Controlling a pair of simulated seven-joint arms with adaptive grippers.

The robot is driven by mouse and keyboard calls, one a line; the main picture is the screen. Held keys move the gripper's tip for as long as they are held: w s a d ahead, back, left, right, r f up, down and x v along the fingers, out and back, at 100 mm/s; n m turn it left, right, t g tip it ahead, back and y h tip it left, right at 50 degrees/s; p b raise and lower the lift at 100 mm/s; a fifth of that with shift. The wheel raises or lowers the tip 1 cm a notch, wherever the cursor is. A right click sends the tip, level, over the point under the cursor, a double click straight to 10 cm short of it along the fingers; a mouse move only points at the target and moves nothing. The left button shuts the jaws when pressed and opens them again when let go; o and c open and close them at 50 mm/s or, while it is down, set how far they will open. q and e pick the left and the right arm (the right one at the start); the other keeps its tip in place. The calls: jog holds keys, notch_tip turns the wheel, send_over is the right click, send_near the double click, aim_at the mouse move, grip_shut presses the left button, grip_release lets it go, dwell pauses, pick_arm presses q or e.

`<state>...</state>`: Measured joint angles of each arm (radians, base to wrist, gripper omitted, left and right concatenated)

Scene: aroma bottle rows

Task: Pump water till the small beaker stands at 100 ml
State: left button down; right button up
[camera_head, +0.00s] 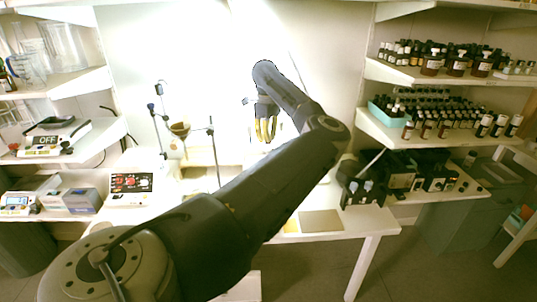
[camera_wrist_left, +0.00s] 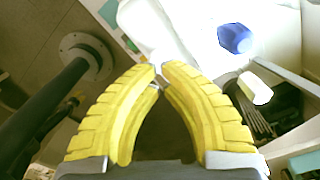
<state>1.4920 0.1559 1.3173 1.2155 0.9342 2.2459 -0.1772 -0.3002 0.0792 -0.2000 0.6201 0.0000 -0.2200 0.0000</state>
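My left gripper (camera_head: 267,130) has yellow ribbed fingers and points down above the back of the bench, near its middle. In the left wrist view its two fingers (camera_wrist_left: 159,67) bow outward and come together at the tips. I see nothing clearly held between them. A glass beaker (camera_head: 30,68) with blue markings stands on the upper left shelf; I cannot tell whether it is the small beaker. No water level is readable. I cannot make out a pump for certain. My left arm hides much of the bench. My right gripper is not in view.
A stand with a brown funnel (camera_head: 180,128) is left of my gripper. A white and red instrument (camera_head: 131,184) sits on the left of the bench. Dark bottles (camera_head: 432,64) fill the right shelves. In the wrist view, a blue object (camera_wrist_left: 235,38) and a white block (camera_wrist_left: 256,88) lie right.

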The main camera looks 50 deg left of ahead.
aim_at(267, 148)
pick_arm(q)
jog(key=shift+f, duration=2.6)
dwell(0.6)
jog(key=shift+r, duration=2.55)
